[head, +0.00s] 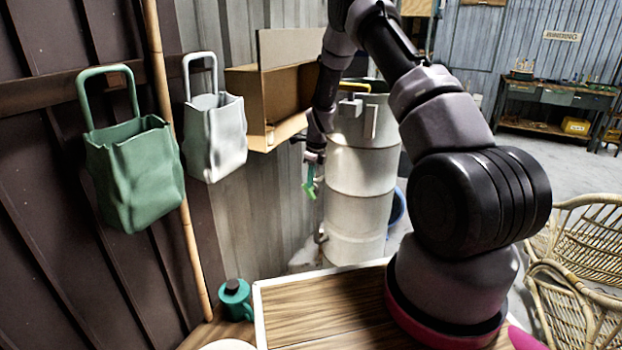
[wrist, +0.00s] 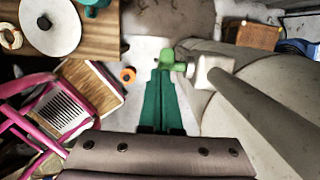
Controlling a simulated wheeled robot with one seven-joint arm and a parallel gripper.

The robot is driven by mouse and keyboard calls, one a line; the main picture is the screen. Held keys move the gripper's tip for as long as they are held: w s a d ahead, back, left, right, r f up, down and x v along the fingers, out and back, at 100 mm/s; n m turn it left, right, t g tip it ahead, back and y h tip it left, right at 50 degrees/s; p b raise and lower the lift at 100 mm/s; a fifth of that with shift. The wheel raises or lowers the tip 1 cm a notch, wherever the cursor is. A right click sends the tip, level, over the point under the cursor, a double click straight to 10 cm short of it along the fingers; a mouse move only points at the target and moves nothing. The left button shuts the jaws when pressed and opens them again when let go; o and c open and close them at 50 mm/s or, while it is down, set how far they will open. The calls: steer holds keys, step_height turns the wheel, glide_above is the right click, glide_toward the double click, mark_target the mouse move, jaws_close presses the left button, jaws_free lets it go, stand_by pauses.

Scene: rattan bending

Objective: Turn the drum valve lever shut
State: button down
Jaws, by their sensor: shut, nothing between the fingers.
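The pale drum (head: 360,190) stands upright beyond my table, next to the corrugated wall. In the wrist view its pale curved side (wrist: 215,115) fills the right. A bright green lever (wrist: 167,56) sits on a small grey valve fitting (wrist: 188,69) beside the drum. My gripper (head: 310,187) hangs pointing down at the drum's left side. In the wrist view its dark green fingers (wrist: 162,78) are together and empty, with their tips right by the lever. I cannot tell whether they touch it.
Green (head: 135,170) and white (head: 215,135) bags hang on the left wall, near a cardboard shelf (head: 250,95). Rattan chairs (head: 585,250) stand at right. An orange ring (wrist: 127,75) lies below.

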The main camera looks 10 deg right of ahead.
steer(key=shift+w+a+g+h, duration=0.3)
steer(key=shift+a+g+h, duration=0.1)
steer(key=shift+g+h, duration=0.25)
stand_by(0.5)
steer(key=shift+w+a+g+h, duration=0.25)
steer(key=shift+h, duration=0.2)
steer(key=shift+w+a+f, duration=0.1)
steer(key=shift+w+a, duration=0.25)
steer(key=shift+a, duration=0.1)
steer(key=shift+w+a+f, duration=0.4)
steer(key=shift+w+a, duration=0.05)
steer(key=shift+a, duration=0.05)
steer(key=shift+w+a+f, duration=0.1)
steer(key=shift+a, duration=0.05)
step_height(320, 180, up, 11)
steer(key=shift+w+a, duration=0.35)
steer(key=shift+a, duration=0.05)
steer(key=shift+f, duration=0.15)
stand_by(0.4)
